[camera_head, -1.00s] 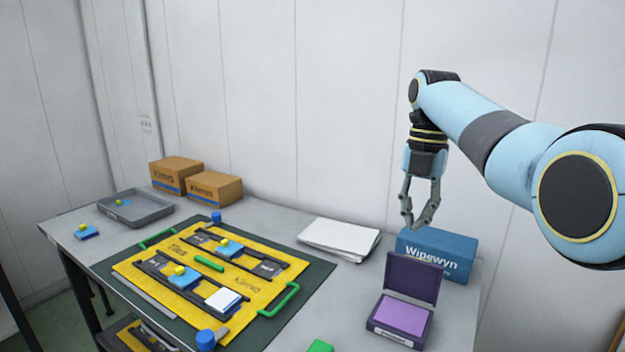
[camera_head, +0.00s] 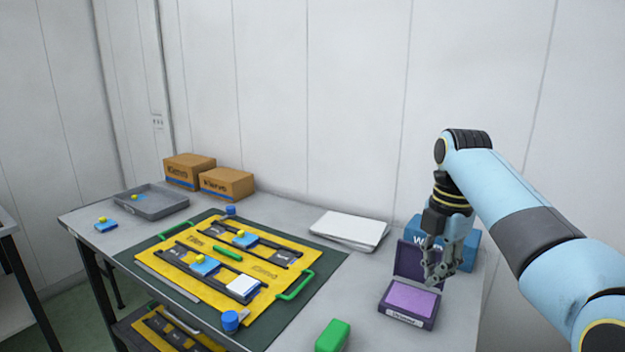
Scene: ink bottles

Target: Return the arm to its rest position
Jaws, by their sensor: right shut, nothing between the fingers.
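My right arm comes in from the right. Its right gripper (camera_head: 440,272) points down, shut and empty, and in the picture it overlaps the purple ink pad box (camera_head: 408,302) with its raised lid and the blue Wipewyn box (camera_head: 463,248) behind. I cannot tell its exact height, but it holds nothing. My left gripper is not in view. The yellow board (camera_head: 267,273) lies on a dark green mat (camera_head: 318,268), with several small blue blocks bearing yellow knobs and a white-topped block (camera_head: 243,287) in its black rails.
A grey tray (camera_head: 172,208) with a small blue-and-yellow piece stands at the far left, a similar piece (camera_head: 106,225) beside it. Two cardboard boxes (camera_head: 228,184) stand at the back. White sheets (camera_head: 350,229) lie at the back middle. A green block (camera_head: 333,335) stands at the front.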

